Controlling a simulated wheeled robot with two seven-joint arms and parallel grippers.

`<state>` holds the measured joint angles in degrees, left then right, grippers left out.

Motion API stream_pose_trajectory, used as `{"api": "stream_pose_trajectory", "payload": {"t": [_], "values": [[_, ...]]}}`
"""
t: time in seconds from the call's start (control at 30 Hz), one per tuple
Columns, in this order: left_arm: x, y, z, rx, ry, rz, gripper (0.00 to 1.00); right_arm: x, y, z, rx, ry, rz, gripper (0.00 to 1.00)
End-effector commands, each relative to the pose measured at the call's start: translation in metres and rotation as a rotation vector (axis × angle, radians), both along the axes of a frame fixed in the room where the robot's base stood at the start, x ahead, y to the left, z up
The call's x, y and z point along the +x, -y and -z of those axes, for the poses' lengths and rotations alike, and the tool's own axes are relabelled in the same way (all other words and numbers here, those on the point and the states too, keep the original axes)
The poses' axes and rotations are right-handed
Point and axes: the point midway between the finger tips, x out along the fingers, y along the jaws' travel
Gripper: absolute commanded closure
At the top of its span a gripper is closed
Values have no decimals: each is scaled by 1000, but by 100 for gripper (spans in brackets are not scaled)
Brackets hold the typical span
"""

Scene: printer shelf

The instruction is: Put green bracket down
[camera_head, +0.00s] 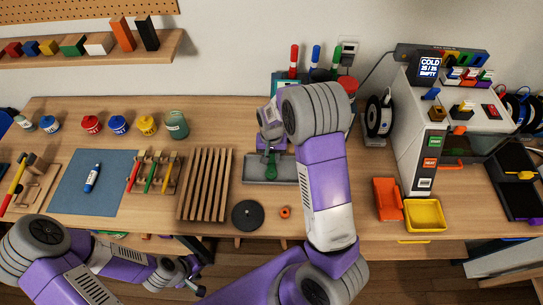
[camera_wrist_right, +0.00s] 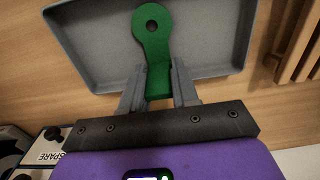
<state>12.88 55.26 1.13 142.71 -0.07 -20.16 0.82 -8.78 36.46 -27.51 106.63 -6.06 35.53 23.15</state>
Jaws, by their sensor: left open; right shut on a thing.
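The green bracket (camera_wrist_right: 150,42) has a round end with a hole and a narrower stem. It also shows in the head view (camera_head: 271,166). My right gripper (camera_wrist_right: 158,82) is shut on the stem, with one grey finger on each side. The bracket is over a shallow grey tray (camera_wrist_right: 220,48), which in the head view (camera_head: 284,172) lies on the bench below my right wrist. I cannot tell whether the bracket touches the tray floor. My left gripper (camera_head: 190,277) is open and empty at the lower left, off the bench's front edge.
A slatted wooden rack (camera_head: 205,185) stands left of the tray. A black disc (camera_head: 248,214) and an orange ring (camera_head: 285,212) lie in front. Orange (camera_head: 387,198) and yellow (camera_head: 424,214) bins and a white machine (camera_head: 420,130) stand right. Pens and bottles stand behind.

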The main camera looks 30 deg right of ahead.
Motion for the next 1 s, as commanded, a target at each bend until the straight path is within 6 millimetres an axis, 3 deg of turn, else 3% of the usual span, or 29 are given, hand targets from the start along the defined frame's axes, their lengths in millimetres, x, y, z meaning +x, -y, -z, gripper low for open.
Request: {"api": "stream_pose_trajectory", "payload": {"t": [0.07,0.1,0.27,0.53,0.67,1.0], "values": [[0,0,3,0,0,0,44,0,0,4,0,0,0,100],[0,0,2,0,0,0,44,0,0,4,0,0,0,68],[0,0,2,0,0,0,44,0,0,3,0,0,0,45],[0,0,1,0,0,0,44,0,0,2,0,0,0,45],[0,0,-2,0,0,0,44,1,0,-8,0,2,0,45],[0,0,-15,0,0,0,44,1,0,-79,0,5,-1,45]]}}
